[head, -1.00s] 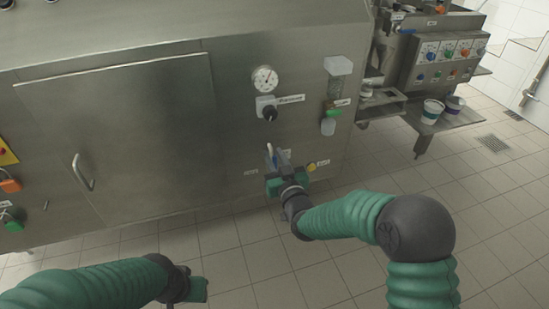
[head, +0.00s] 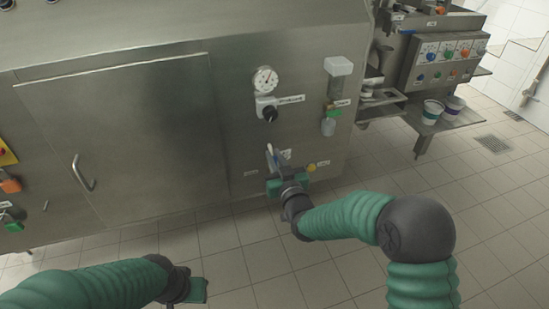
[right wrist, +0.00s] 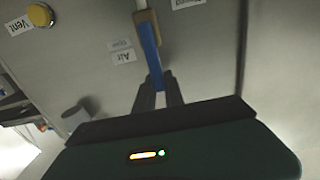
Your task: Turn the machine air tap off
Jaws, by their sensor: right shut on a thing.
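The air tap's long blue lever (right wrist: 149,47) shows in the right wrist view, beside labels reading "Air" and "Open". My right gripper (right wrist: 158,88) is shut on the lower end of the lever. In the head view my right gripper (head: 279,171) is at the tap and partly hides it. My left gripper (head: 198,290) hangs low over the floor, away from the tap; its fingers cannot be made out.
A yellow vent knob (head: 311,168) sits right of the tap. A pressure gauge (head: 265,79) and a black regulator knob (head: 270,114) are above it. A door handle (head: 83,173) sticks out at left. Cups (head: 432,111) stand on a shelf at right. The tiled floor in front is clear.

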